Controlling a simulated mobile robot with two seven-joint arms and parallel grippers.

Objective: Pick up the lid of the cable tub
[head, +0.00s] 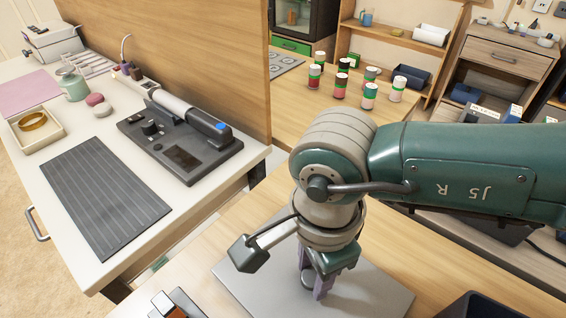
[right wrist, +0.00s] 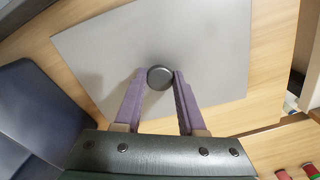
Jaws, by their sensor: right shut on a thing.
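My right gripper (right wrist: 160,85) is shut on a dark grey round piece (right wrist: 160,76). It looks like the lid or its knob, held between the purple fingertips. No cable tub can be made out for sure. My left gripper is not in view.
A dark bin (right wrist: 40,115) shows in the right wrist view. A dark object (head: 478,306) is cut off at the head view's lower edge. Several paint jars (head: 369,95) stand farther back. A wooden partition (head: 185,60) separates off the white bench (head: 225,180) at left.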

